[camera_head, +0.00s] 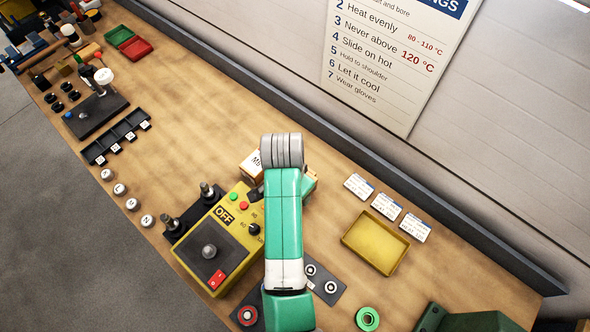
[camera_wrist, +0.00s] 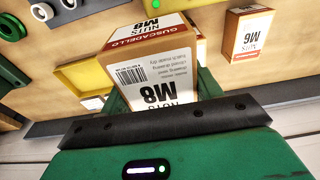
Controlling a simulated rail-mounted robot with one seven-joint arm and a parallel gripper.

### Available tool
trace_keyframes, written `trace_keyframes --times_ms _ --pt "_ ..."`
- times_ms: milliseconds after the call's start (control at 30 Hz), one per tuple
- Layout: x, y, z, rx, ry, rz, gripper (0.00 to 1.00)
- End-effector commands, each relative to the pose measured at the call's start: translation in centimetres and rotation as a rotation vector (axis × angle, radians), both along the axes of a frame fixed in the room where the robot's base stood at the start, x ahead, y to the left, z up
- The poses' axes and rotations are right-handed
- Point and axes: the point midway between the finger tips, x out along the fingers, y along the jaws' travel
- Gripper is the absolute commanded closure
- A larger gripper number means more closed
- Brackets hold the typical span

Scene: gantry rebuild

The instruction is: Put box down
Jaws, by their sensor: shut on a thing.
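A white and brown box marked M8 NUTS (camera_wrist: 150,62) fills the middle of the wrist view. My gripper (camera_wrist: 163,92) is shut on it, with green fingers at both sides. A second, similar box (camera_wrist: 250,36) stands apart at the right of the wrist view; in the head view a box (camera_head: 251,164) shows just left of my arm. I cannot tell whether the held box touches the bench.
The wooden bench (camera_head: 335,215) has bare room right of my arm. A yellow tray (camera_head: 375,243) and white label cards (camera_head: 387,206) lie there. A yellow control box (camera_head: 222,238) with a red switch stands left of my arm. A dark rail (camera_head: 420,205) runs along the wall.

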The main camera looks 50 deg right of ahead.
Motion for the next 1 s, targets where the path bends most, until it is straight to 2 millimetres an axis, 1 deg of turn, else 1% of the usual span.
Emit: trace_keyframes --times_ms 33,100,200,300,467,600,700,1000 --pt "1.1 -1.3 0.1 0.005 -0.003 -0.005 0.74" --pt "2.3 -2.8 -0.2 0.005 -0.003 -0.004 0.74" --pt "3.7 -4.4 -0.4 0.003 -0.002 -0.002 0.74" --pt "4.4 -5.3 -0.6 0.0 -0.002 -0.001 0.74" --pt "4.6 -5.6 -0.8 -0.001 0.0 0.001 0.74" --pt "4.5 -5.5 -3.0 0.002 0.002 0.002 0.74" --pt "4.5 -5.5 -4.0 0.001 0.001 0.001 0.74" --pt "4.5 -5.5 -4.3 0.0 0.0 0.0 0.74"
